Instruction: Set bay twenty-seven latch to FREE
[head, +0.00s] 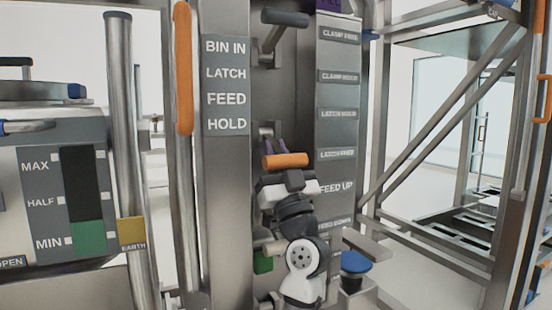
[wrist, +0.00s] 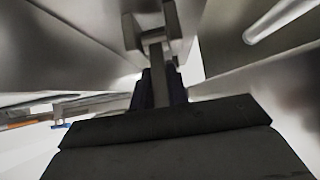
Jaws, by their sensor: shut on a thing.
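My gripper (head: 272,147) is at the recessed panel in the head view, with its dark fingers pointing up below a grey pivot stub (head: 265,130). In the wrist view, the dark fingers (wrist: 160,92) are shut on a grey lever bar (wrist: 157,70). The bar hangs from a forked bracket (wrist: 154,32). The plates LATCH HOLD (head: 337,114) and LATCH FREE (head: 337,154) are to the right. The bar's lower end is hidden.
An upper lever with a dark grip (head: 285,18) sits above. A green block (head: 263,262) and a blue knob (head: 355,262) are lower down. A vertical orange handle (head: 183,70) stands left of the label column (head: 226,85). Metal framing (head: 440,110) stands to the right.

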